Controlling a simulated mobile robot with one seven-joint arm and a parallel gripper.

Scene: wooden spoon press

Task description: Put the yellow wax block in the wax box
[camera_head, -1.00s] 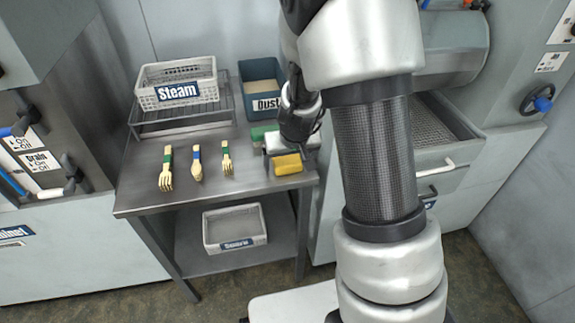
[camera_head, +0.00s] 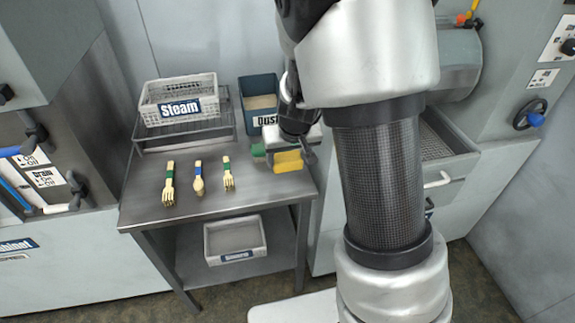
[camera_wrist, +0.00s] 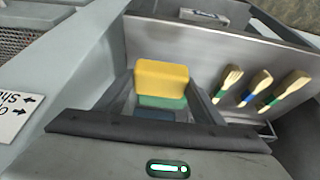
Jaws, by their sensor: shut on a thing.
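The yellow wax block (camera_head: 289,160) is held in my gripper (camera_head: 296,141) above the right end of the metal table. In the wrist view the yellow wax block (camera_wrist: 162,80) sits between the two fingers of my gripper (camera_wrist: 164,92). A green block (camera_head: 258,151) shows just left of the gripper in the head view; a green piece (camera_wrist: 161,101) shows below the yellow one in the wrist view. I cannot make out which container is the wax box. A grey bin (camera_head: 236,240) on the lower shelf has a label too small to read.
A white basket (camera_head: 153,111) labelled Steam stands on a rack at the back left. A blue bin (camera_head: 258,86) labelled Dust stands beside it. Several wooden utensils with coloured bands, including a fork (camera_head: 169,185), lie on the table (camera_head: 235,208). The table's front middle is clear.

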